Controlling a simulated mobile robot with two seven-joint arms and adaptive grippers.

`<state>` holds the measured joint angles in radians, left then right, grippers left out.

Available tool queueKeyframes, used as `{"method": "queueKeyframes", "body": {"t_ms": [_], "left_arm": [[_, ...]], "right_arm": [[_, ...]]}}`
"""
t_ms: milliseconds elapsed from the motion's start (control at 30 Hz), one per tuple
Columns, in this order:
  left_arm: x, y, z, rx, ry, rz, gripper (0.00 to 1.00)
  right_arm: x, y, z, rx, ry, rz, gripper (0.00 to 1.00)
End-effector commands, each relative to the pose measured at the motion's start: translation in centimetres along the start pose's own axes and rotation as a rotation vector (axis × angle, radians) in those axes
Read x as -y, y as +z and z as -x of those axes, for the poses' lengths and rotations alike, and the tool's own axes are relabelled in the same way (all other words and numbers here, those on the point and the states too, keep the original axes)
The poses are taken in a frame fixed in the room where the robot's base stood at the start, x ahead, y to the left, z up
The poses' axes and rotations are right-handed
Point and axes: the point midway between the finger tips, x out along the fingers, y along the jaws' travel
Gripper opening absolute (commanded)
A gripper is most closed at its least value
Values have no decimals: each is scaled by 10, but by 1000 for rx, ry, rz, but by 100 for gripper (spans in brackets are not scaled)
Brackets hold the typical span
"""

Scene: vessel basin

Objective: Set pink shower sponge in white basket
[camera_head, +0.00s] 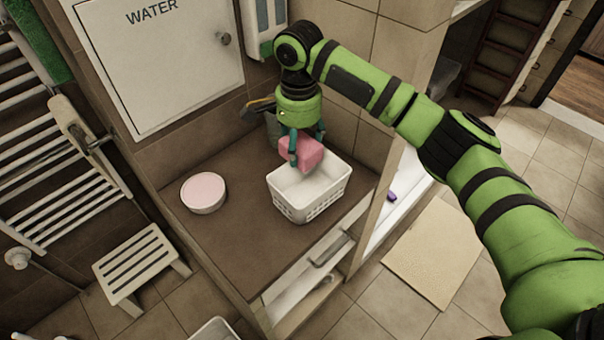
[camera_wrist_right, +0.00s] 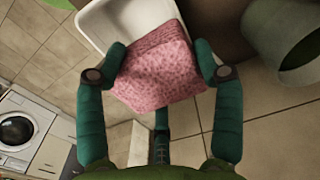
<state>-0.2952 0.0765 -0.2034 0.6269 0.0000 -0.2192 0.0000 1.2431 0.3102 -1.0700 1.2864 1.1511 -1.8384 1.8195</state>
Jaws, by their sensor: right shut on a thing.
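The pink shower sponge (camera_head: 301,150) is a pink block held by my right gripper (camera_head: 306,142). The gripper is shut on it, above the back part of the white basket (camera_head: 311,205). The basket is open at the top, with slotted sides, and stands on the brown counter. In the right wrist view, the sponge (camera_wrist_right: 160,68) is between the two teal fingers of my right gripper (camera_wrist_right: 160,75), and part of the white basket (camera_wrist_right: 97,22) shows behind it. I see no left gripper in either view.
A round pink-topped tub (camera_head: 203,193) stands on the brown counter (camera_head: 235,235) left of the basket. A grey-green container (camera_head: 273,130) stands behind, near the wall; it also shows in the wrist view (camera_wrist_right: 285,40). The counter's front left is clear.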

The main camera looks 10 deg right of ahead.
Motion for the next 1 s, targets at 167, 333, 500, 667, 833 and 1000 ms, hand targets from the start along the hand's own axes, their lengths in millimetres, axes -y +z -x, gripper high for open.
{"method": "queueKeyframes", "body": {"t_ms": [167,333,500,667,833,1000], "left_arm": [[1,-9,14,-12,-2,0,40],[0,0,18,3,0,1,40],[0,9,26,20,1,3,40],[1,10,30,22,-1,3,40],[2,9,29,21,-3,4,40],[3,7,30,17,-4,4,40]], "right_arm": [[-24,17,-16,-1,2,2,55],[-34,26,-25,-1,0,-1,55],[-37,26,-45,-1,4,-2,55],[-36,26,-64,-2,2,0,53],[-35,26,-67,-2,-1,1,53],[-35,26,-68,-1,0,1,53]]}}
